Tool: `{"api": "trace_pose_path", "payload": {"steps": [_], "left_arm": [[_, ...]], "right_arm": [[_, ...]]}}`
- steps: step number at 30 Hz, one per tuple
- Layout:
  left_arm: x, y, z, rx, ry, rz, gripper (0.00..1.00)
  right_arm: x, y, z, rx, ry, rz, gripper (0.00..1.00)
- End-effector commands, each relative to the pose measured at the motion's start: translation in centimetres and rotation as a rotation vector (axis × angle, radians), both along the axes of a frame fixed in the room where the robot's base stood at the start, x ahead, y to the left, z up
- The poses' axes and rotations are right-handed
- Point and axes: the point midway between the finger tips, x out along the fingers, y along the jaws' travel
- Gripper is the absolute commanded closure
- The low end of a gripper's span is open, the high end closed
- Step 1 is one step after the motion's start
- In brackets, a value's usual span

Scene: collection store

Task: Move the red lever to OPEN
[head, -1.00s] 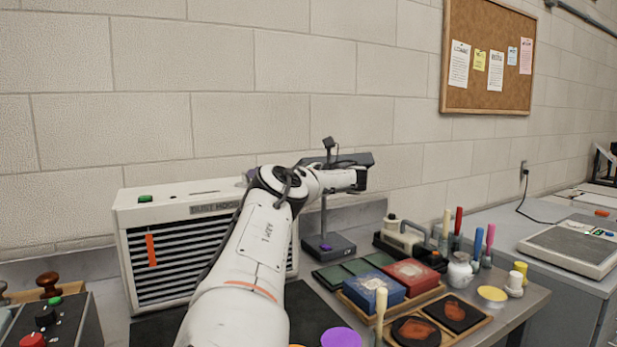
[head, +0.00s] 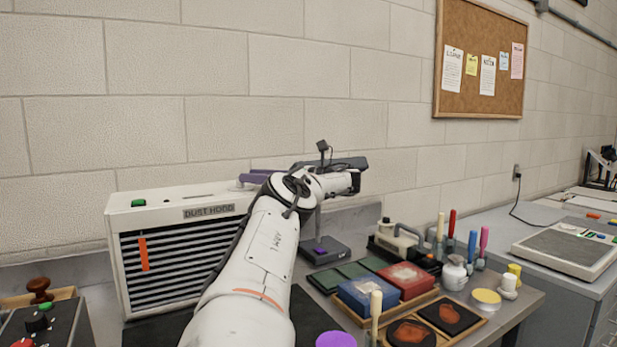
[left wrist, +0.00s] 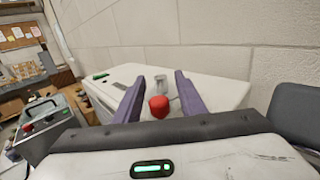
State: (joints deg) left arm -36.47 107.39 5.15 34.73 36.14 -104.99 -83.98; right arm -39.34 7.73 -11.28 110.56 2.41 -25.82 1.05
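The red lever's round red knob (left wrist: 158,105) shows in the left wrist view, with a pale metallic piece behind it, at the top of the white dust hood (left wrist: 215,88). My left gripper (left wrist: 156,80) is open, its two purple fingers on either side of the knob with gaps showing; I cannot tell its exact height over it. In the head view, the purple fingers of my left gripper (head: 252,178) show over the right of the dust hood's top (head: 170,201). The lever is hidden there. No OPEN mark is readable. My right gripper is not in view.
A red-orange strip (head: 143,254) hangs on the hood's grille. A control box with knobs (head: 45,325) stands at the left.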

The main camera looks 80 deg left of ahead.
Motion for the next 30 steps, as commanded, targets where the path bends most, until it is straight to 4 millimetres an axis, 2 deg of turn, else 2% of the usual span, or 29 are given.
{"api": "trace_pose_path", "payload": {"steps": [8,15,21,30], "left_arm": [[0.7,-0.3,0.0,0.001,0.0,-0.001,0.63],[4.3,-1.9,-0.1,0.003,0.005,-0.002,0.63],[7.4,-3.4,-0.2,0.002,0.004,-0.001,0.63],[9.3,-4.2,0.0,0.0,0.001,0.001,0.63]], "right_arm": [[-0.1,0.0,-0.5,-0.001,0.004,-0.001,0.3],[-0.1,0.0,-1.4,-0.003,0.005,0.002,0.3],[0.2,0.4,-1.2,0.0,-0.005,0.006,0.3],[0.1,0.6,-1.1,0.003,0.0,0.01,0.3]]}}
